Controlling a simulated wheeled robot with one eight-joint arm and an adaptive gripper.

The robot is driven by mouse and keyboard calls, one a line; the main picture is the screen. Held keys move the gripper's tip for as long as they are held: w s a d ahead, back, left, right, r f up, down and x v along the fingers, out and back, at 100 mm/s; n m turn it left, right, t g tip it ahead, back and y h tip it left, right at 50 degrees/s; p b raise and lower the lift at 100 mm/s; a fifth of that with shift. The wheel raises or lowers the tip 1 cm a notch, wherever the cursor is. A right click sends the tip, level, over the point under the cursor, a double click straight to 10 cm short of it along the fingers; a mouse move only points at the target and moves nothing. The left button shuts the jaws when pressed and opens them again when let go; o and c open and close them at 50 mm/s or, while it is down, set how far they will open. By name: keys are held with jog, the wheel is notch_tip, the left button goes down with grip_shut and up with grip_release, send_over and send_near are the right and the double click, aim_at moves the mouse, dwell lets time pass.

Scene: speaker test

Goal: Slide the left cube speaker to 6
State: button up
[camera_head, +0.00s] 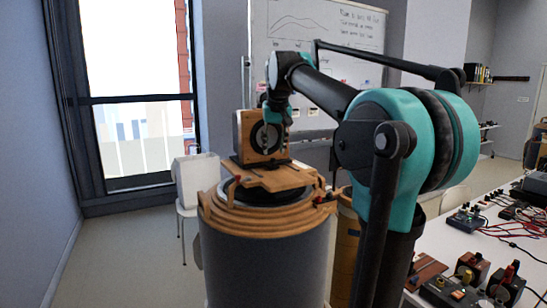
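A wooden cube speaker (243,131) with a dark round driver stands upright on a square wooden board (262,178). The board lies on top of a large round pedestal with stepped wooden rings (232,221). My gripper (267,149) points down in front of the speaker's face and covers part of the driver. I cannot tell whether it touches the speaker. The fingers are too small and dark to show whether they are open or shut. No number 6 is readable here, and I make out only this one cube speaker.
A white chair (187,210) with a pale box on it stands left of the pedestal, by the window. A white table (449,244) with cables, small devices and dark red boxes fills the lower right. A whiteboard (340,30) stands behind. The floor at left is clear.

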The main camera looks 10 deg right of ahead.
aim_at(274, 156)
jog(key=shift+x, duration=2.2)
grip_shut()
